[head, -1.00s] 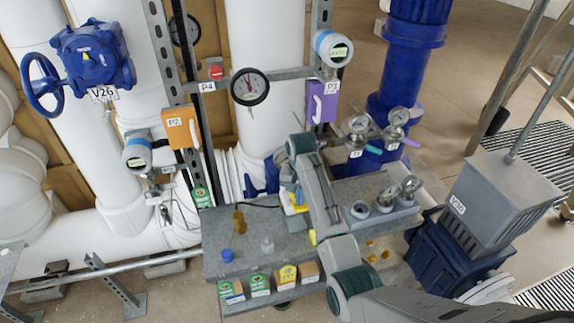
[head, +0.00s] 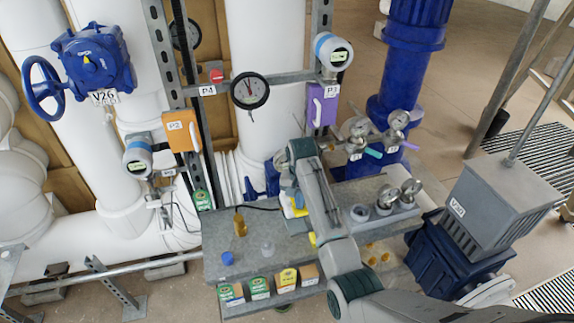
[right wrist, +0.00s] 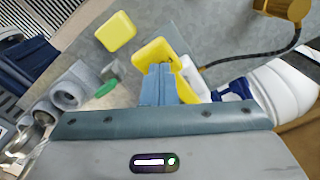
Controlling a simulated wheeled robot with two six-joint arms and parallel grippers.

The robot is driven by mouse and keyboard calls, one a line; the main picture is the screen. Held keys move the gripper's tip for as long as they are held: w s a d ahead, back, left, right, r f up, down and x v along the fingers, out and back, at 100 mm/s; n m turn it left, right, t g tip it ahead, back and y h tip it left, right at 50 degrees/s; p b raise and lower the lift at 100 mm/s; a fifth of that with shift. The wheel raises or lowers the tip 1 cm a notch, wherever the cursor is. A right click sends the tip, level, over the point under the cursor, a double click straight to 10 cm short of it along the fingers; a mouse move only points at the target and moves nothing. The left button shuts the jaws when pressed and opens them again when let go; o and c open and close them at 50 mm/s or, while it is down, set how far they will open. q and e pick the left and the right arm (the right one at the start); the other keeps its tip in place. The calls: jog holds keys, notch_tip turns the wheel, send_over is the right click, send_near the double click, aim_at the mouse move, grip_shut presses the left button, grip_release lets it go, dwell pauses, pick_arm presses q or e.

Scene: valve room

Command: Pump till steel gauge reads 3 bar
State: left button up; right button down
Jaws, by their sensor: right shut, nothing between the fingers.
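Two small steel gauges (head: 358,127) and (head: 398,119) stand at the pipe by the blue column, with a green and a purple handle below; their dials are too small to read. A yellow and white device (head: 298,206), perhaps the pump, lies on the bench, partly hidden by my right arm. The right wrist view shows its yellow part (right wrist: 152,52) at the fingers. My right gripper (right wrist: 158,82) is shut and empty there; it shows in the head view (head: 291,190). My left gripper is out of view.
A grey-and-blue V20-type unit (head: 492,205) stands right.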

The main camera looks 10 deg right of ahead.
jog(key=shift+s+r, duration=0.1)
jog(key=shift+r, duration=0.8)
jog(key=shift+f, duration=0.15)
jog(key=shift+f+b, duration=0.7)
jog(key=shift+f, duration=1.7)
jog(key=shift+r+p, duration=0.8)
jog(key=shift+r, duration=1.7)
jog(key=shift+f+b, duration=0.85)
jog(key=shift+f, duration=1.75)
jog(key=shift+r+p, duration=0.8)
jog(key=shift+r, duration=1.85)
